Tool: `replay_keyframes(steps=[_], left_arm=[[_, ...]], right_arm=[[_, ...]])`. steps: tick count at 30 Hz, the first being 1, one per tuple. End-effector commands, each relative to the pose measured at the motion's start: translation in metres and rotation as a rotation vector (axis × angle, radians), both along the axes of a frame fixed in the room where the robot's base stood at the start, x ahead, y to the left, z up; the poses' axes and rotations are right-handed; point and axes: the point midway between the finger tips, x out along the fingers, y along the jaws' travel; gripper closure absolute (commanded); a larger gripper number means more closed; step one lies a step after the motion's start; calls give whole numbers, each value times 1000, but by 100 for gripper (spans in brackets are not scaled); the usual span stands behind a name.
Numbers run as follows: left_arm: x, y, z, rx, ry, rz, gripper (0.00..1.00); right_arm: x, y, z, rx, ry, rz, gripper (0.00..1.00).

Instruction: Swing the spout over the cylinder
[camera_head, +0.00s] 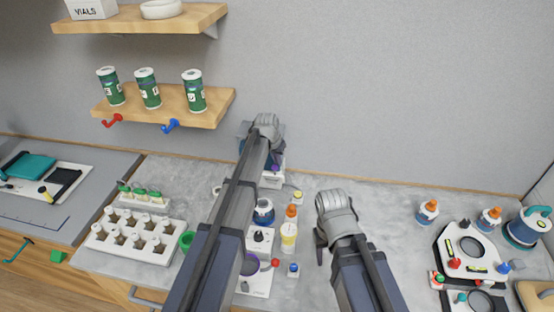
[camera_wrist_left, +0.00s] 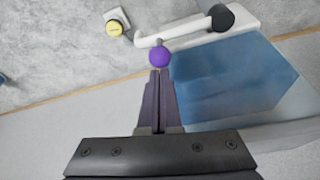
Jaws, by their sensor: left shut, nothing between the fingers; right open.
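In the left wrist view, a white spout (camera_wrist_left: 182,36) with a dark end runs out from a white body with a blue translucent side. A purple knob (camera_wrist_left: 159,57) hangs from it. My left gripper (camera_wrist_left: 160,72) is shut, with its fingertips right at the knob and nothing between them; contact is unclear. In the head view, the purple knob (camera_head: 275,168) shows above the white dispenser body (camera_head: 272,180), and my left arm hides most of the unit. My right gripper (camera_head: 320,240) is open, low over the counter. I cannot clearly make out which item is the cylinder.
A yellow button (camera_wrist_left: 114,28) lies beside the spout. A white vial rack (camera_head: 137,236) stands at left, a white magnet-like device (camera_head: 470,250) at right.

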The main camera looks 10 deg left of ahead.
Motion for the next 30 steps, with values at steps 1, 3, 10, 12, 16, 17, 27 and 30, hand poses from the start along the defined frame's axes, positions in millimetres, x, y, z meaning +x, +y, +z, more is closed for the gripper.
replay_keyframes(steps=[1,3,10,12,16,17,27,30], left_arm=[[-1,0,0,0,0,-6,100],[-2,0,0,0,0,-16,100],[-5,0,0,0,0,-55,100],[-7,0,0,0,0,-69,100],[-10,0,0,0,0,-108,100],[-12,0,0,1,0,-120,100],[-34,2,0,0,1,-372,100],[-42,4,0,-1,0,-466,100]], right_arm=[[0,0,0,0,0,0,50],[0,0,0,0,0,0,50],[0,0,0,0,0,0,50],[0,0,0,0,0,0,50],[0,0,0,0,0,0,50],[0,0,0,0,0,0,50],[0,0,0,0,0,0,50],[0,0,0,0,0,0,50]])
